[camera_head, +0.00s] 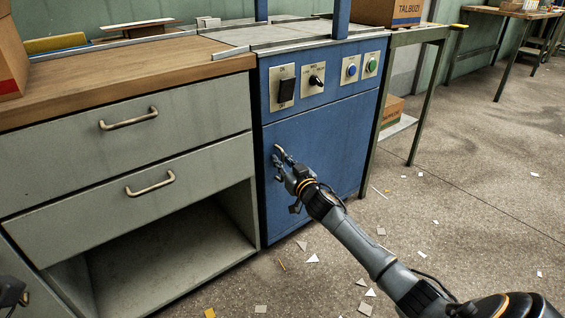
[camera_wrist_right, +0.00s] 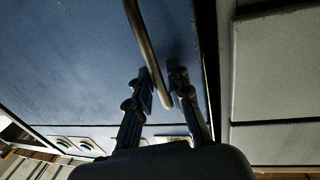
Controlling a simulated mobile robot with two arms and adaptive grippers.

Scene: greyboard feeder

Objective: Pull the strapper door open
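The strapper is a blue cabinet whose blue door (camera_head: 325,140) sits below its control panel. The door looks shut. In the right wrist view the door (camera_wrist_right: 70,70) fills the left side, and a thin metal handle (camera_wrist_right: 147,48) slants down between my right gripper's fingers. My right gripper (camera_head: 278,158) is at the upper left part of the door; it also shows in the right wrist view (camera_wrist_right: 162,78). Its fingers are apart around the handle, with a gap visible on the right side. A dark part of my left gripper (camera_head: 12,291) shows at the lower left edge.
Left of the door stands a grey drawer unit (camera_head: 130,155) with a wooden top, two handles and an open lower shelf. A control panel (camera_head: 322,82) is above the door. A green-framed table (camera_head: 418,95) stands to the right. The floor in front has scattered scraps.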

